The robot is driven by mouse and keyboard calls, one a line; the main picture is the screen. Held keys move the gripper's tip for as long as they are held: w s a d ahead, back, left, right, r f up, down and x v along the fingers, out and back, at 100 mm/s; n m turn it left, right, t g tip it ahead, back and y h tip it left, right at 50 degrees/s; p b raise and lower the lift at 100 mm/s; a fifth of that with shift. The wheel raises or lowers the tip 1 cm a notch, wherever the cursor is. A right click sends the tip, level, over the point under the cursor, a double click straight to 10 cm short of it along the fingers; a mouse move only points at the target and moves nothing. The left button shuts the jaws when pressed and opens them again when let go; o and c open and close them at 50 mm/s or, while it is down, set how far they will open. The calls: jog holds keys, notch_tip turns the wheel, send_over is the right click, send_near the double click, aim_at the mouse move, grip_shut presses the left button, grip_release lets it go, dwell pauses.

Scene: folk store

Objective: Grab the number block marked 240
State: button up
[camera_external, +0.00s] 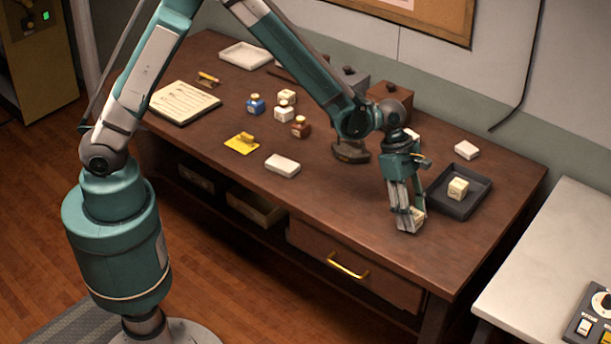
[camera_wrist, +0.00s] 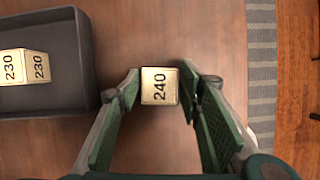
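The block marked 240 (camera_wrist: 160,86) is a small cream cube with a dark edge. In the wrist view it lies between the two green-padded fingers of my gripper (camera_wrist: 160,80), at their tips. A thin gap shows at its left side; at the right the fingertip is very close, and contact is hard to judge. In the external view my gripper (camera_external: 408,218) points down low over the table's front right, its fingers largely hiding the block. My gripper looks open around the block.
A dark tray (camera_external: 455,209) with a block marked 230 (camera_external: 458,189) stands just right of my gripper; the wrist view shows that block (camera_wrist: 36,66) too. A white box (camera_external: 466,150) lies behind the tray. Bottles and a white slab (camera_external: 283,165) are farther left.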

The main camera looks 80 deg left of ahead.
jog(key=c, duration=0.6)
jog(key=shift+o, duration=0.2)
jog(key=shift+r, duration=0.1)
jog(key=shift+r+p, duration=0.45)
jog(key=shift+r, duration=4.5)
